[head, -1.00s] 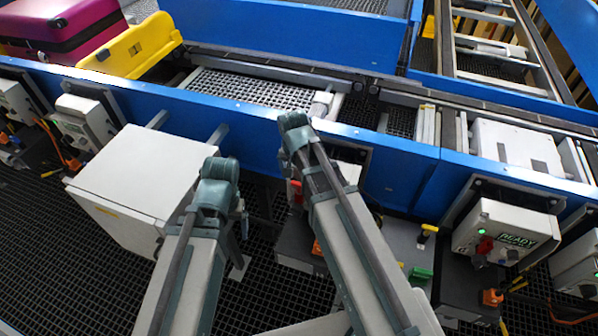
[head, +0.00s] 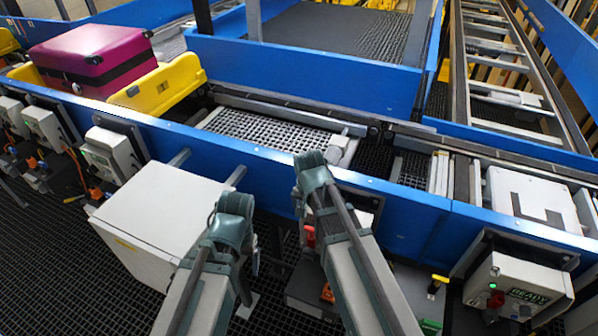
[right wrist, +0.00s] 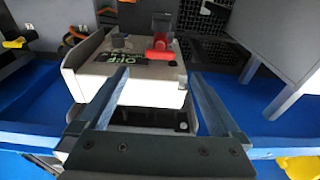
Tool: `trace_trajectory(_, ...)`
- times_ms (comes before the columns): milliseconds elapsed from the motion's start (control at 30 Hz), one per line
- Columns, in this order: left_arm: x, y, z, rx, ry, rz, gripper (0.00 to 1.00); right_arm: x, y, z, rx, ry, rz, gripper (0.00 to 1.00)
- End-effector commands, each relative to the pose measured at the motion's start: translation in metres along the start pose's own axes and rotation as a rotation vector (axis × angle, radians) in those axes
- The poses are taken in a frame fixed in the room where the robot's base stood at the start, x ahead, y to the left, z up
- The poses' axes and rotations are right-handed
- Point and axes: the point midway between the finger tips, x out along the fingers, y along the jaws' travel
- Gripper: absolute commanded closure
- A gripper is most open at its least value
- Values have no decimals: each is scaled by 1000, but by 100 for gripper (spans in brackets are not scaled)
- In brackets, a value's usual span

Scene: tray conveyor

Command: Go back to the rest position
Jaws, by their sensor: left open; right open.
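My right gripper (right wrist: 155,105) shows in the right wrist view, its two fingers apart with nothing held between them. Beyond the fingers is a pale control box (right wrist: 125,75) with a dark OFF display and a red knob (right wrist: 158,48). In the head view both my arms reach forward from the bottom edge, with bent joints towards the conveyor's blue side. My arm links hide the right gripper there. The left gripper's jaws cannot be made out behind the left arm.
The blue conveyor wall (head: 400,205) runs across ahead. A magenta suitcase (head: 95,58) lies in a yellow tray (head: 160,88) at the upper left. A white cabinet (head: 160,215) stands left of my arms. A control box with a READY display (head: 517,285) is at right.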

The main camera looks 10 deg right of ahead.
Motion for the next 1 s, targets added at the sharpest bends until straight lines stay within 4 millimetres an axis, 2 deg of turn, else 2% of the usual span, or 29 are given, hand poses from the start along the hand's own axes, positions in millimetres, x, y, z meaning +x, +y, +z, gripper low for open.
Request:
trace_trajectory(367,26,2,-2,3,0,-1,15,26,0,0,1,0,0,0)
trace_trajectory(1000,105,10,-6,1,0,-1,15,107,0,0,0,0,0,0)
